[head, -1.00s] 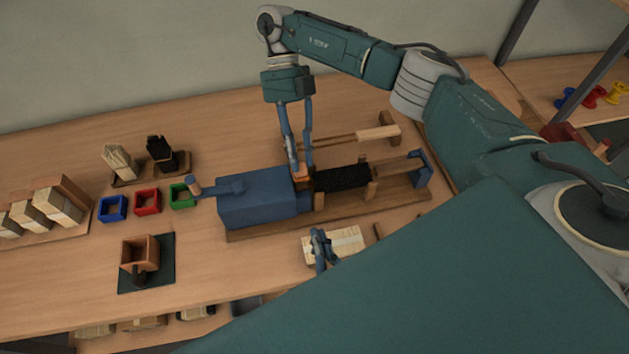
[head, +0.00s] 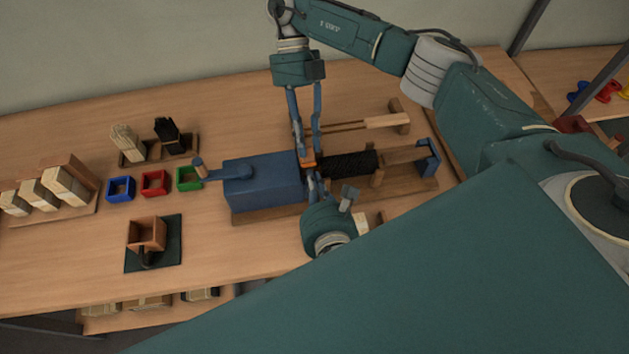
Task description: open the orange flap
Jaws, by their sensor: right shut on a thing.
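The orange flap (head: 308,163) is a small orange piece at the right end of the blue box (head: 262,184), beside the black bristle roll (head: 347,164). My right gripper (head: 307,156) reaches down from above with its fingertips at the flap, and it is shut on it. My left gripper (head: 315,180) comes from below, its fingers pointing up to the right end of the blue box, just below the flap. Whether its fingers are open or shut is too small to tell. The fingers partly hide the flap.
The blue box has a crank handle (head: 200,166) on its left and sits on a wooden base (head: 270,215). Green (head: 187,180), red (head: 155,183) and blue (head: 120,189) trays stand to the left. A pale block (head: 361,222) lies partly hidden behind my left gripper.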

